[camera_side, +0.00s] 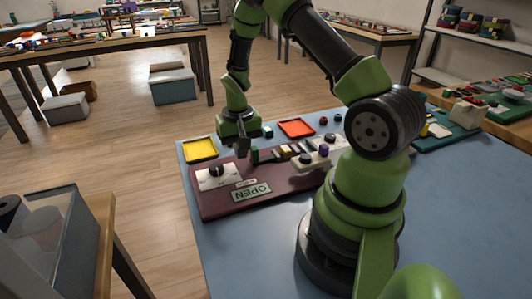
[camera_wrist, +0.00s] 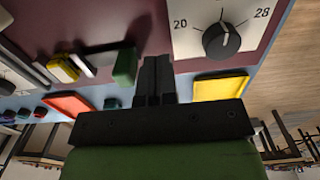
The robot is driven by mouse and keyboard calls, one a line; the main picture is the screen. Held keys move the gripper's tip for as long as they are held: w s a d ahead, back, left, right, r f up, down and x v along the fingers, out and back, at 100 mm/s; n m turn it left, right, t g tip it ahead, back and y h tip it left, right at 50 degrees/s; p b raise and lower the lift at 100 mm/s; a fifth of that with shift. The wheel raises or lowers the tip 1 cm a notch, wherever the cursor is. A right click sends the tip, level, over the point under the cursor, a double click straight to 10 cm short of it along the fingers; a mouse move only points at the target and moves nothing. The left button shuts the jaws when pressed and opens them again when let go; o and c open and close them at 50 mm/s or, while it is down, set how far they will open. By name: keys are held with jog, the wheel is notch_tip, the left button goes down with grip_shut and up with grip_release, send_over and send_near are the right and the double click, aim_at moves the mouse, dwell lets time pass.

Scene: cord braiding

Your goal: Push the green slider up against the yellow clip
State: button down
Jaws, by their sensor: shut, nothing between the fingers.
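The green slider (camera_side: 255,155) stands on the maroon board, and in the wrist view the slider (camera_wrist: 124,67) is just left of my fingers. The yellow clip (camera_side: 286,152) is farther right on the board in the side view; in the wrist view the clip (camera_wrist: 62,68) is left of the slider, with a gap between. My gripper (camera_side: 243,152) is shut and empty, pointing down on the slider's side away from the clip. Its fingertips (camera_wrist: 153,62) also show in the wrist view. I cannot tell whether they touch the slider.

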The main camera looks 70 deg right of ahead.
aim_at(253, 148)
jog(key=shift+s+d, duration=1.55)
jog(key=shift+d, duration=0.05)
jog(key=shift+a, duration=0.1)
jog(key=shift+w+a, duration=0.35)
jog(key=shift+w, duration=0.1)
notch_tip(253, 148, up, 11)
dwell(0.6)
